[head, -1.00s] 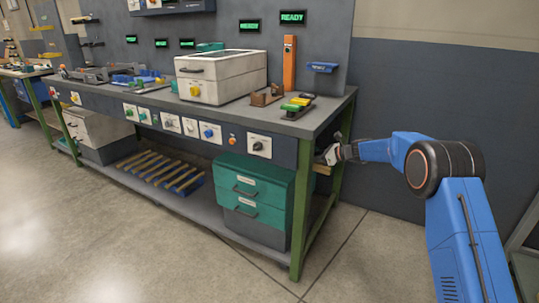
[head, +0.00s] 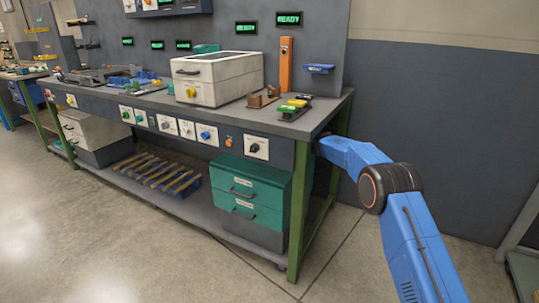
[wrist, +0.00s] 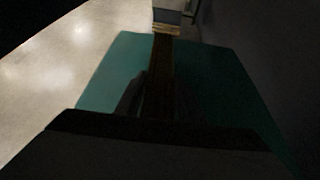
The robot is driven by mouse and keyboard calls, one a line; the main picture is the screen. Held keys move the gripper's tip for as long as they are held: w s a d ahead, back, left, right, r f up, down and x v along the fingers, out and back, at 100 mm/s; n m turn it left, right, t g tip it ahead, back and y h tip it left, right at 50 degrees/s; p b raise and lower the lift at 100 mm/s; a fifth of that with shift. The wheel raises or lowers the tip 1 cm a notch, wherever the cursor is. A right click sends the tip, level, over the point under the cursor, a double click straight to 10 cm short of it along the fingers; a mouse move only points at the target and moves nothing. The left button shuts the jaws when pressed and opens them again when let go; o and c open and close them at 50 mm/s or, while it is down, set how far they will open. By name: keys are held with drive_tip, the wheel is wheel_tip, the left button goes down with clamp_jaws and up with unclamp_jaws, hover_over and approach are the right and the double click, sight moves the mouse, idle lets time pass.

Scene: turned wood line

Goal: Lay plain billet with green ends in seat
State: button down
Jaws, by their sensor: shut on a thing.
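My gripper is hidden in the head view behind the bench's right end, with my blue forearm reaching in under the bench top. In the dark wrist view my gripper (wrist: 150,100) is shut on a long brown wooden bar (wrist: 163,70), which looks like the billet. Its green ends cannot be made out. The bar shows over a teal surface, and I cannot tell the gap. On the bench top, a brown cradle (head: 263,97) with raised ends looks like the seat and appears empty.
The workbench (head: 225,103) carries a white box (head: 215,80), an orange post (head: 286,65) and a dark holder with green and yellow pieces (head: 293,107). Under it stand a teal drawer cabinet (head: 248,190) and a slatted pallet (head: 155,172). A green leg (head: 298,215) is near my arm.

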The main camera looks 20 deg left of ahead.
drive_tip(key=a, duration=0.3)
drive_tip(key=shift+w+a, duration=0.1)
drive_tip(key=shift+f, duration=0.75)
drive_tip(key=shift+f, duration=0.15)
drive_tip(key=c, duration=1.2)
unclamp_jaws()
